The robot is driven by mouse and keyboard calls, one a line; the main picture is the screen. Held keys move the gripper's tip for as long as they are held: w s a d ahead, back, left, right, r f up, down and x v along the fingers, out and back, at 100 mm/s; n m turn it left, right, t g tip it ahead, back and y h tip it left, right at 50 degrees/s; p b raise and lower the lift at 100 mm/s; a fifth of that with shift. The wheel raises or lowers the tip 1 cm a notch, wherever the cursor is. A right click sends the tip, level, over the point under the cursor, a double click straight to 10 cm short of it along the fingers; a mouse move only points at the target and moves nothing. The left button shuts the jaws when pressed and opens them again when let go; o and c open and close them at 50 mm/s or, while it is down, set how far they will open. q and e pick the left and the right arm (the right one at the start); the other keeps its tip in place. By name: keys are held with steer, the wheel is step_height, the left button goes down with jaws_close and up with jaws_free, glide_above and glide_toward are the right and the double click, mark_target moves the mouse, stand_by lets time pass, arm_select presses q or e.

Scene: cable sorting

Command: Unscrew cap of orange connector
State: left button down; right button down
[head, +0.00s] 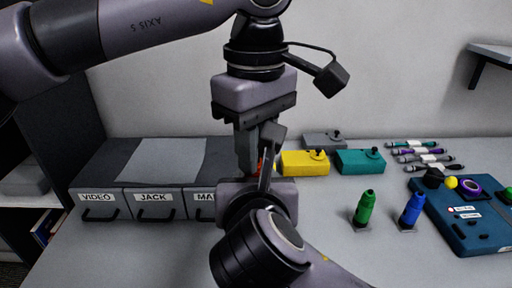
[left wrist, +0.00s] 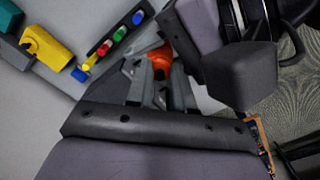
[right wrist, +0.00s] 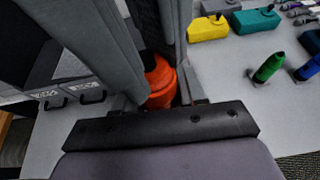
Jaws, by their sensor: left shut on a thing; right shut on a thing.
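The orange connector shows as a small red-orange sliver (head: 261,166) between my two grippers in the head view, and most of it is hidden. My left gripper (head: 257,160) comes down from above, its fingers closed on the connector's upper part. In the left wrist view orange (left wrist: 160,62) shows beyond its fingers. My right gripper (head: 262,180) meets it from below and is shut on the connector. In the right wrist view the orange body (right wrist: 161,84) stands between its fingers. I cannot make out the cap or how far it is turned.
Labelled drawers (head: 153,203) stand at left. A yellow box (head: 305,163), a teal box (head: 360,162) and a grey box (head: 322,141) sit behind. Green (head: 365,209) and blue (head: 412,211) connectors stand at right, near a blue case (head: 465,225) and several cables (head: 425,156).

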arm_select(q)
steer(key=shift+r, duration=0.15)
steer(key=shift+r, duration=0.9)
